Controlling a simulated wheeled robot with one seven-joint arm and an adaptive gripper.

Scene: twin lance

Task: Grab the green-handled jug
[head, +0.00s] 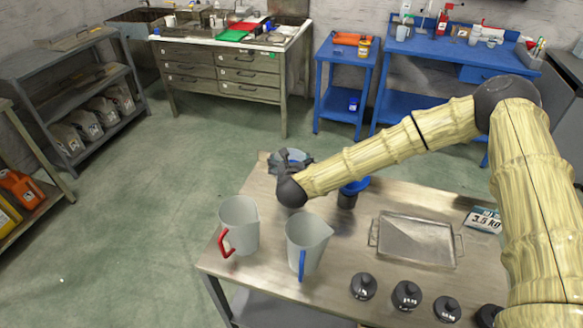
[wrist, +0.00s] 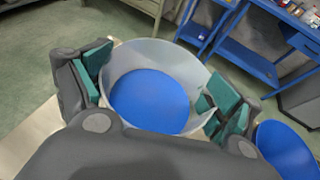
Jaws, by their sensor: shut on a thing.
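My gripper (head: 290,163) is at the far left corner of the metal table. In the wrist view its teal-padded fingers (wrist: 155,90) are on opposite sides of a translucent round vessel (wrist: 190,66) with a blue round area inside. The gripper is shut on this vessel, which is partly hidden behind my wrist in the head view (head: 300,155). I cannot make out a green handle on it. A grey jug with a red handle (head: 239,222) and a grey jug with a blue handle (head: 307,240) stand upright nearer the front.
A black container with a blue top (head: 347,197) stands close to the right of my gripper; its blue top shows in the wrist view (wrist: 286,148). A metal tray (head: 416,243), several dark weights (head: 406,295) and a "3.5 kg" sign (head: 484,219) occupy the table's right side.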

